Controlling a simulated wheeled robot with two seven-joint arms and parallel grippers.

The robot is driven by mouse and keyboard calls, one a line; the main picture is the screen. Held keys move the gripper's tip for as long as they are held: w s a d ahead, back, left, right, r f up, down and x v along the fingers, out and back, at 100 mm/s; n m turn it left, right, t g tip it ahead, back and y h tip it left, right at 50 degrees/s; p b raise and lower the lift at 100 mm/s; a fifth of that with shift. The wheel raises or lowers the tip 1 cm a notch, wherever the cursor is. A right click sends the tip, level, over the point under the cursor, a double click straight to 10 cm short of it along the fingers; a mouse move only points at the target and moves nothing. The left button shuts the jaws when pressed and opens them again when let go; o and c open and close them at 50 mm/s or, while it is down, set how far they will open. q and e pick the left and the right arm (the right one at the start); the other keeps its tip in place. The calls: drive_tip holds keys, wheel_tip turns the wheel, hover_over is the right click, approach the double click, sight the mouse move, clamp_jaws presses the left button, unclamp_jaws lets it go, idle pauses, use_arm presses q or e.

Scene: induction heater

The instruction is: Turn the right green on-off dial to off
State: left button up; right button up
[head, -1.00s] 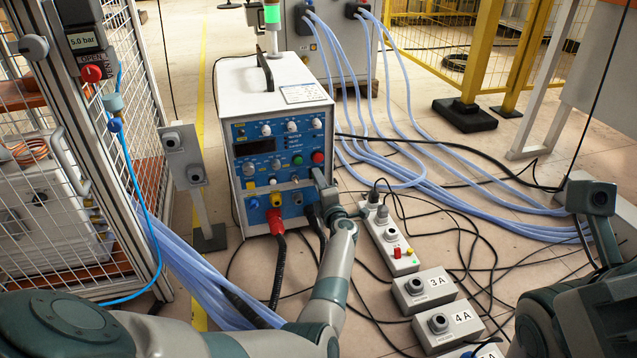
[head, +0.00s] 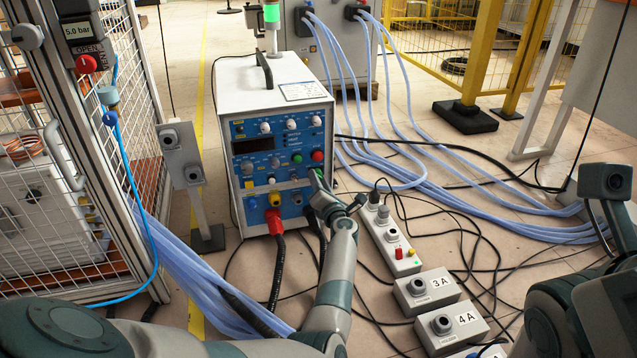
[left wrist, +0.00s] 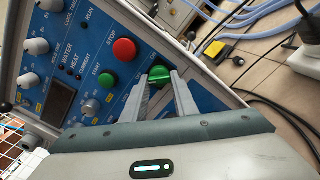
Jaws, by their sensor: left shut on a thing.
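The white and blue induction heater (head: 272,95) stands on the floor in the head view. The right green on-off dial (left wrist: 159,74) is at the lower right of its blue panel in the left wrist view. My left gripper (left wrist: 162,85) reaches it from the front, with one finger on each side, and is shut on it. The fingers partly cover the dial and its markings, so I cannot read its setting. In the head view my left gripper (head: 317,180) is at the panel's right edge. My right gripper's fingers are not in view; only parts of that arm show.
A red stop button (left wrist: 125,50) and a green start button (left wrist: 106,80) sit close to the dial. A power strip (head: 390,240) and boxes marked 3A (head: 428,292) and 4A (head: 450,327) lie on the floor. Black cables and blue hoses (head: 430,190) run around them.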

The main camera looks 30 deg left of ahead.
use_arm(q)
drive_tip(key=shift+f, duration=0.15)
drive_tip(key=o, duration=1.1)
drive_tip(key=shift+c, duration=0.2)
drive_tip(key=shift+s+d, duration=0.1)
drive_tip(key=shift+d, duration=0.05)
